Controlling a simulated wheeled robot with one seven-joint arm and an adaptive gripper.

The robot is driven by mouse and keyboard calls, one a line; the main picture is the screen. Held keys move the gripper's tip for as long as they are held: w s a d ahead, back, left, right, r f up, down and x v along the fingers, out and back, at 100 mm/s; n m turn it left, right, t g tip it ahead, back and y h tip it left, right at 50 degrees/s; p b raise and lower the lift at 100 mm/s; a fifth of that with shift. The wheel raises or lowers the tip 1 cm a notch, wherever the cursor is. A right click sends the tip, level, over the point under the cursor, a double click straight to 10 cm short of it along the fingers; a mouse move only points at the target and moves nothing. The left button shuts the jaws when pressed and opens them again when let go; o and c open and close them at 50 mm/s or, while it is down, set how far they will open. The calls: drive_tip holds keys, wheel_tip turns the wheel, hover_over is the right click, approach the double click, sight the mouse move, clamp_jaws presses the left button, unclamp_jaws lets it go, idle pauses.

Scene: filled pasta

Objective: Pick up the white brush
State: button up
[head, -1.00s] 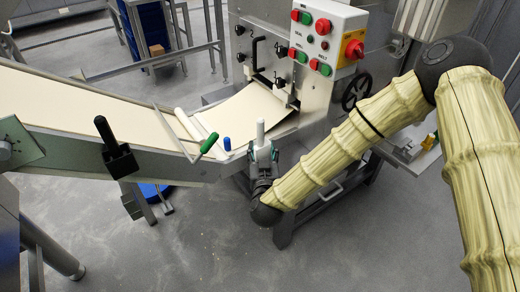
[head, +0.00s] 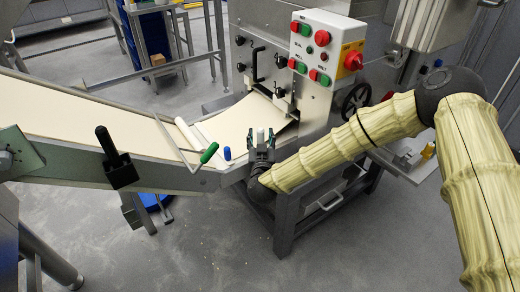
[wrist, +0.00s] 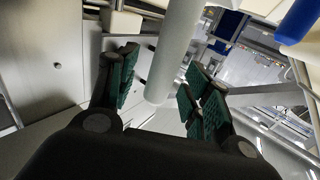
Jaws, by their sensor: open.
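The white brush shows as a pale upright cylinder (head: 260,133) at the corner where the conveyor meets the machine; only its upper part is visible between my fingers. My gripper (head: 262,142) is open, with its fingers on both sides of it. In the wrist view the pale cylinder (wrist: 175,45) runs down from the top edge to between the green finger pads of my gripper (wrist: 162,88). Gaps show on both sides, so the pads look apart from it. The brush's bristles cannot be made out.
A blue-topped piece (head: 227,153) and a green handle (head: 209,152) are just left of my gripper. The conveyor (head: 70,115) carries a pale sheet. The machine's control box (head: 326,48) and handwheel (head: 356,98) rise to the right. Open floor lies in front.

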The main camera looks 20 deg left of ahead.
drive_tip(key=shift+w+a, duration=0.25)
drive_tip(key=shift+w, duration=0.4)
clamp_jaws()
drive_tip(key=shift+r, duration=0.15)
